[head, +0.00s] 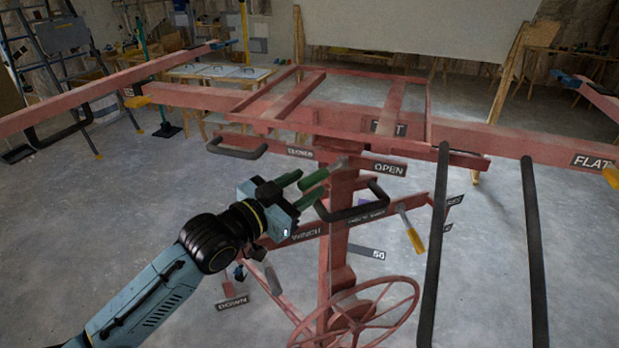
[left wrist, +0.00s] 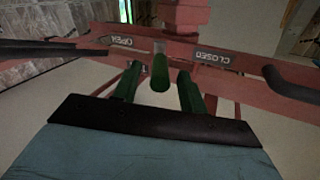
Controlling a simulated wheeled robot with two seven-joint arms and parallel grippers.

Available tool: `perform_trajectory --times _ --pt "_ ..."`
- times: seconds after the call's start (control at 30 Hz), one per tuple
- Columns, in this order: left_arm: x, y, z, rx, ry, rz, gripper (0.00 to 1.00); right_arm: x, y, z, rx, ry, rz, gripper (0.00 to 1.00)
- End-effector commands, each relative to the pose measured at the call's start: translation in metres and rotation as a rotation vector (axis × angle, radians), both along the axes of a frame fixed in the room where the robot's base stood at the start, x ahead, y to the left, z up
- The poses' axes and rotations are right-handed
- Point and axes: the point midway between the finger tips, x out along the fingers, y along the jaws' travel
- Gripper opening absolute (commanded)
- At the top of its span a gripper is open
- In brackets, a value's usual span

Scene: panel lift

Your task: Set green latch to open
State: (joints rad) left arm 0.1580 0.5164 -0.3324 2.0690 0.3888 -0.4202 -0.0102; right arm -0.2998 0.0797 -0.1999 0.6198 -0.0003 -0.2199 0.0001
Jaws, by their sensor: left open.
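The green latch (head: 316,177) is a green grip on a grey lever, at the red crossbar between the CLOSED label (head: 300,152) on the left and the OPEN label (head: 389,169) on the right. My left gripper (head: 310,183) is open, with one dark green finger on each side of the grip. In the left wrist view the latch grip (left wrist: 160,72) stands between the fingers of the gripper (left wrist: 158,90), with a gap visible on both sides. There the OPEN label is at left and CLOSED at right, upside down. My right gripper is not in view.
The red panel lift (head: 335,235) fills the middle, with a spoked wheel (head: 356,318) low down. A black handle (head: 362,207) is just right of the gripper, another (head: 237,151) upper left. A yellow-gripped lever (head: 413,238) and two long dark bars (head: 436,230) are farther right.

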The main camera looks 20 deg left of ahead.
Motion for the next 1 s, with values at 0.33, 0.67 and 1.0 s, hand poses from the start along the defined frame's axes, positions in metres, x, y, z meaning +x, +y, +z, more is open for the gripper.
perform_trajectory --times 0.33,0.67,1.0 --pt "0.021 -0.011 -0.001 0.0 0.001 0.0 0.42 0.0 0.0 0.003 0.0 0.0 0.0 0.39" --pt "0.02 -0.01 -0.001 0.0 0.001 0.0 0.25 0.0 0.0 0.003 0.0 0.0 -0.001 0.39" --pt "0.02 -0.01 -0.001 0.0 0.001 0.0 0.0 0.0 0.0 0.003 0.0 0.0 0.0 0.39"
